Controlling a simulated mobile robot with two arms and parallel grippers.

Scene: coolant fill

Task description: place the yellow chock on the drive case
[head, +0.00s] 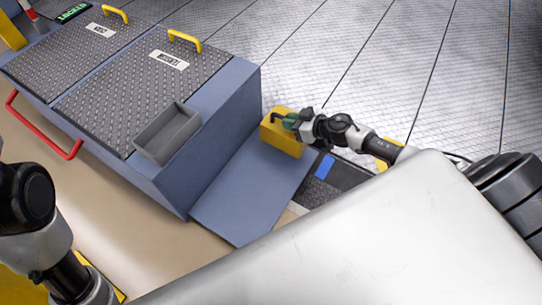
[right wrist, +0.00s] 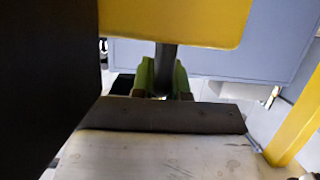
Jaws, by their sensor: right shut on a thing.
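The yellow chock (head: 281,140) is a block at the right end of the blue-grey housing, over the far end of a lower flat blue-grey surface (head: 240,195). I cannot tell whether it touches that surface. My right gripper (head: 290,121) has green fingers shut on the chock's dark handle. In the right wrist view, the green fingers (right wrist: 162,80) close around a dark post below the yellow chock (right wrist: 180,20). No readable label shows which blue-grey part is the drive case. My left arm shows at the lower left, but its gripper is out of view.
The housing has treadplate lids (head: 145,60) with yellow handles, a grey open tray (head: 167,133) on its near edge and a red rail (head: 45,135) in front. A blue patch (head: 325,167) lies on dark treadplate right of the lower surface. Tiled floor is clear behind.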

